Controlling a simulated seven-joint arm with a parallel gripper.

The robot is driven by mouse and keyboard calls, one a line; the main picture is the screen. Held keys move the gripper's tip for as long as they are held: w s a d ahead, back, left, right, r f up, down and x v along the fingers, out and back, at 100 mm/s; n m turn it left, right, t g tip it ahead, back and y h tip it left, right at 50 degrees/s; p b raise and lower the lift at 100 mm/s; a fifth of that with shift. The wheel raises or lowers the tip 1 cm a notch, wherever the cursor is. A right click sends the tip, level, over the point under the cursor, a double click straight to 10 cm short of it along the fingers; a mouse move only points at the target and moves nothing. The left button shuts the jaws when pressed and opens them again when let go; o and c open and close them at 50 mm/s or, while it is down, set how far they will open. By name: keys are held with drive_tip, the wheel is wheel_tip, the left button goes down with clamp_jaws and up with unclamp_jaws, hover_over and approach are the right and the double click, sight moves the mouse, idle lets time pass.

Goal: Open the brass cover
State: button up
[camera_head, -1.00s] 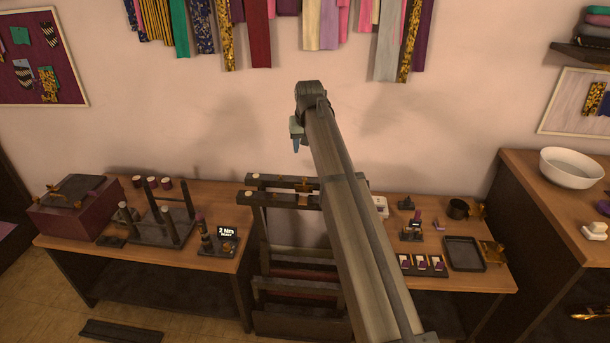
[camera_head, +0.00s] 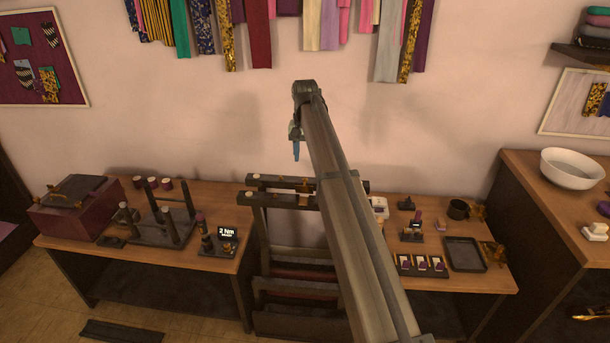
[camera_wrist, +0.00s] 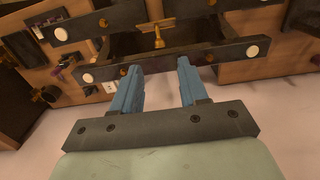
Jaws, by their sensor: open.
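My gripper (camera_head: 297,153) hangs in the air near the wall, above the dark rack. In the wrist view its two blue fingers (camera_wrist: 157,72) are apart with nothing between them. A small brass piece (camera_wrist: 158,36) shows on the rack beyond the fingertips, apart from them; it also shows in the head view (camera_head: 305,185). Other brass-coloured parts stand at the right end of the right-hand table: one at its front corner (camera_head: 493,254) and one behind it (camera_head: 478,211). I cannot tell which of these is the brass cover. My arm hides part of the rack and table.
The rack (camera_head: 265,200) with crossbars stands between two wooden tables. The left table (camera_head: 200,262) holds a purple box (camera_head: 70,210), a post stand and a small display (camera_head: 228,233). The right table has a dark tray (camera_head: 464,254). A white bowl (camera_head: 571,168) stands far right.

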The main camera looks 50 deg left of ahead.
wheel_tip(320, 180, down, 8)
drive_tip(key=shift+f, duration=0.1)
idle(0.4)
drive_tip(key=shift+c, duration=0.3)
clamp_jaws()
